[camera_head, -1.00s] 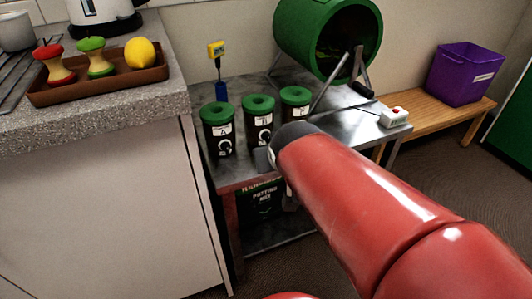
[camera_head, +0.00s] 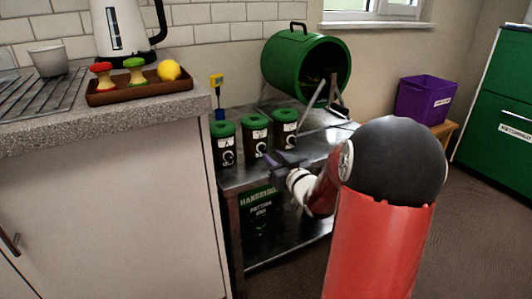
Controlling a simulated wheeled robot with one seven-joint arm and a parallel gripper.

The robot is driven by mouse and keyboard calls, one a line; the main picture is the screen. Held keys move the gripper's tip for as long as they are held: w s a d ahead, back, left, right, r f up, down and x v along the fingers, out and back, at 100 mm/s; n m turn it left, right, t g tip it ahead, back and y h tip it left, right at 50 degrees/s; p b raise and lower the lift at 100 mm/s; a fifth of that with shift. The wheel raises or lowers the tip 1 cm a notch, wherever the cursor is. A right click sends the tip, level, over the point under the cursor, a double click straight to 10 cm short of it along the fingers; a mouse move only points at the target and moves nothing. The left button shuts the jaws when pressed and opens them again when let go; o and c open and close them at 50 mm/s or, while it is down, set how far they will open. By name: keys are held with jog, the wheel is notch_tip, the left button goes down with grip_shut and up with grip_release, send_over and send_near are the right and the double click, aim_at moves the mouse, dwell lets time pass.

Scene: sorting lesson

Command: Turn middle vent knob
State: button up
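Three dark canisters with green lids stand in a row on the metal table: the left canister (camera_head: 223,141), the middle canister (camera_head: 252,126) and the right canister (camera_head: 283,122). Each has a round vent knob low on its front. The middle vent knob (camera_head: 261,149) faces me, just above and left of my gripper. My gripper (camera_head: 270,160) is in front of the middle and right canisters, close to the middle knob. I cannot tell whether it touches the knob. The fingers are small and dark here, and their opening does not show clearly.
A green drum (camera_head: 303,62) on a stand is behind the canisters. A yellow-topped probe (camera_head: 217,82) stands behind the left canister. A purple bin (camera_head: 424,100) is at right. A bag (camera_head: 259,212) sits below.

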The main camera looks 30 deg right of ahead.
aim_at(265, 148)
jog(key=w, duration=0.5)
jog(key=shift+w, duration=0.15)
jog(key=shift+a, duration=0.1)
grip_shut()
